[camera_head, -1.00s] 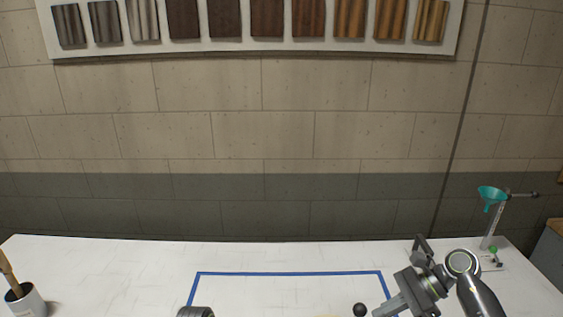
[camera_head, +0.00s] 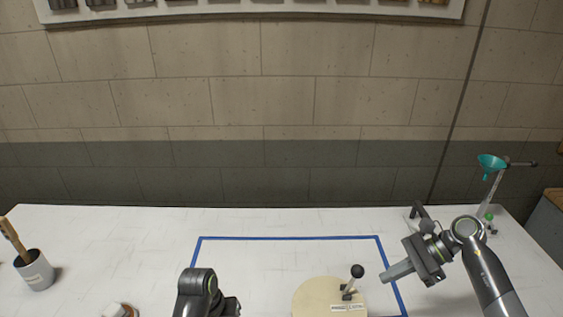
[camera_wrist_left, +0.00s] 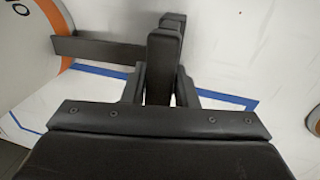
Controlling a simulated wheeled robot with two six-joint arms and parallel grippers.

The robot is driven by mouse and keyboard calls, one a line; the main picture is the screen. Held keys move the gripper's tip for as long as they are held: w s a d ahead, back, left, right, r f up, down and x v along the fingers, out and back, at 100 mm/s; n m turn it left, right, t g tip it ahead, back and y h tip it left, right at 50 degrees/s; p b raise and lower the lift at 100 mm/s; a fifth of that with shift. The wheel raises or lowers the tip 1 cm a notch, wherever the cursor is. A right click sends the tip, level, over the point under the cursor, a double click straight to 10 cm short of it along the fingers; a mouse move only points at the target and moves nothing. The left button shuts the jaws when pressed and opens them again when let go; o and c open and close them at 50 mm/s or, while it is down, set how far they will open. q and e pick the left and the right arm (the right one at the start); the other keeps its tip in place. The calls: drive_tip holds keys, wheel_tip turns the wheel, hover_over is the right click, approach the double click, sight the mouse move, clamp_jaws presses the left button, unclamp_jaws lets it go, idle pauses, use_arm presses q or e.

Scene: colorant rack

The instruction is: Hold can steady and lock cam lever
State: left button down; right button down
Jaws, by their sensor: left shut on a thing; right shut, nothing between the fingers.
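A cam lever with a black ball knob (camera_head: 357,271) stands up from a round, pale wooden plate (camera_head: 315,297) at the bottom of the head view. My right gripper (camera_head: 386,277) is shut and empty, its tips just right of the knob and apart from it. My left gripper (camera_wrist_left: 165,35) is shut on a dark flat bar (camera_wrist_left: 95,48) in the left wrist view. The bar reaches left to a white can with an orange band (camera_wrist_left: 45,30), only partly in view. My left arm (camera_head: 200,290) shows at the bottom of the head view; its fingertips are hidden there.
Blue tape (camera_head: 290,238) marks a rectangle on the white table (camera_head: 120,235). A cup with a brush (camera_head: 35,270) stands far left, with a small white-and-brown item (camera_head: 118,310) near it. A teal funnel on a stand (camera_head: 491,165) is at the back right.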

drive_tip(key=shift+d, duration=0.2)
drive_tip(key=c, duration=2.1)
unclamp_jaws()
drive_tip(key=shift+c, duration=0.2)
drive_tip(key=o, duration=0.4)
drive_tip(key=shift+o, duration=0.2)
